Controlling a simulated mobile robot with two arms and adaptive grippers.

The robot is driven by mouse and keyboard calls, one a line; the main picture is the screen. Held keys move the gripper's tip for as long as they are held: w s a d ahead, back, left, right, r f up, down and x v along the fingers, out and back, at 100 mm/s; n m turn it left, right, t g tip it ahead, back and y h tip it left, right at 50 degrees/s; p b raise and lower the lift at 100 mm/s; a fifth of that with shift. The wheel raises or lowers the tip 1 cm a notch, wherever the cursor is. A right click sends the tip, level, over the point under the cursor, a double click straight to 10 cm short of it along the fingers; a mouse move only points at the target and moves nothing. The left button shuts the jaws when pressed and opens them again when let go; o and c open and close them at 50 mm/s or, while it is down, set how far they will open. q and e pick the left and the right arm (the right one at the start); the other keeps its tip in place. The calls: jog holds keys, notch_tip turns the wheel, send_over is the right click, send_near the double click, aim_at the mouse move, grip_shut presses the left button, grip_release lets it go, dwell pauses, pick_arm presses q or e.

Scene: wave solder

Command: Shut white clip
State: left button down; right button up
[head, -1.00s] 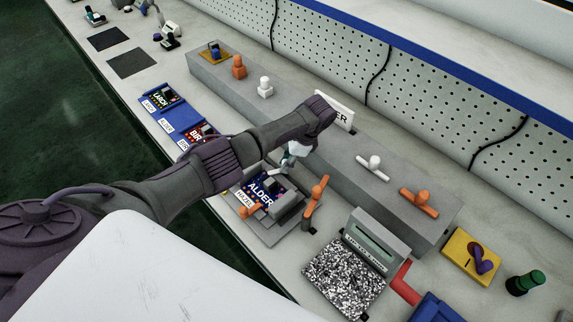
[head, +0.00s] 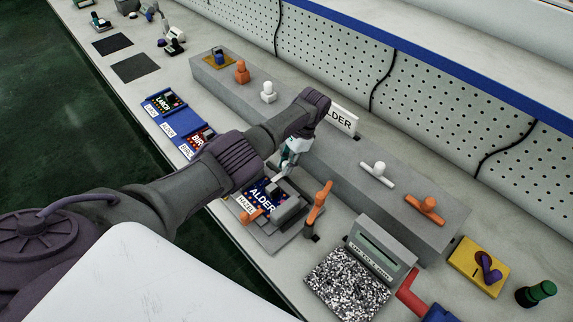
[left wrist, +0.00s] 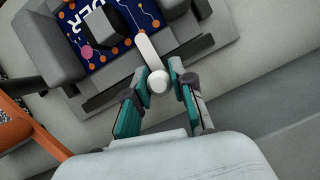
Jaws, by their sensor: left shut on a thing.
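The white clip (left wrist: 150,52) is a pale lever with a round knob at the edge of the blue ALDER board (left wrist: 85,25). In the left wrist view my left gripper (left wrist: 158,88) is shut around the knob, one teal finger on each side. In the head view the gripper (head: 284,172) reaches down to the far side of the board (head: 262,190), which sits in a grey fixture (head: 262,236). The gripper mostly hides the clip there. My right gripper is out of view.
An orange clip (head: 319,198) stands raised beside the board; another orange clip (head: 252,215) lies at its near edge. A grey ledge (head: 345,160) behind carries a loose white clip (head: 378,172) and an orange one (head: 424,206). A grey device with speckled pad (head: 345,285) is close right.

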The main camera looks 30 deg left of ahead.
pick_arm(q)
jog(key=c, duration=1)
grip_release()
jog(key=v, duration=1.2)
jog(key=shift+s, duration=0.1)
jog(key=shift+s, duration=0.1)
